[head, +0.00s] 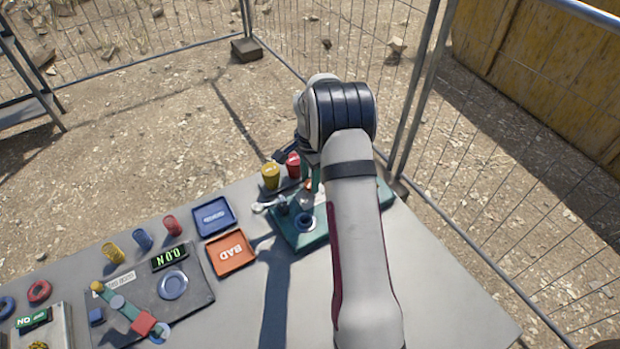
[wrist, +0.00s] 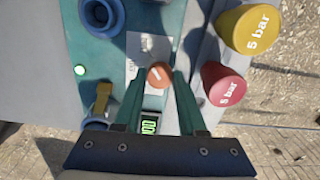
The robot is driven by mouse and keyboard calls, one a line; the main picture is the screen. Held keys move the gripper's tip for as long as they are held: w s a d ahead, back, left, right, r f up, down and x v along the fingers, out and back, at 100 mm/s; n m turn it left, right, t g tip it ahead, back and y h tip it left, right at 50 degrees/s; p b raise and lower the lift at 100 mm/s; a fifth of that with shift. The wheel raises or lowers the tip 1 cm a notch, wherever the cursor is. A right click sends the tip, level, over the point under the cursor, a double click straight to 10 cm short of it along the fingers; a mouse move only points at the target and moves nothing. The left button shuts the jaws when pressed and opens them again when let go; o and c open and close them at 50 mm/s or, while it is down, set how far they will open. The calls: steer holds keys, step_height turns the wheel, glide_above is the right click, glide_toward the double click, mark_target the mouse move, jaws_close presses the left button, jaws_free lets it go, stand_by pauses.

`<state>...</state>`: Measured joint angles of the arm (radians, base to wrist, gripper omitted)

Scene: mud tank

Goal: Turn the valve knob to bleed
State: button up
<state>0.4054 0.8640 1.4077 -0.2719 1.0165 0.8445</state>
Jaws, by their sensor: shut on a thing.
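The valve knob (wrist: 158,76) is a small orange-red round cap with a short pale mark on top. It stands by a pale label plate (wrist: 136,68) whose lettering I cannot read. My gripper (wrist: 157,84) has a green finger on each side of the knob and is shut on it. In the head view my gripper (head: 314,180) is over the teal rig (head: 296,240) at the table's back right, mostly hidden by my arm.
A yellow cup (wrist: 248,28) and a red cup (wrist: 223,86), both marked 5 bar, stand close right of my gripper. A blue round fitting (wrist: 101,17) stands upper left. An orange BAD tray (head: 231,253) and a blue tray (head: 214,216) lie left of the rig.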

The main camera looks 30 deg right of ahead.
jaws_close()
steer(key=n, duration=0.4)
steer(key=shift+n, duration=0.3)
steer(key=n, duration=1)
steer(key=shift+n, duration=0.4)
steer(key=n, duration=0.4)
steer(key=shift+n, duration=0.4)
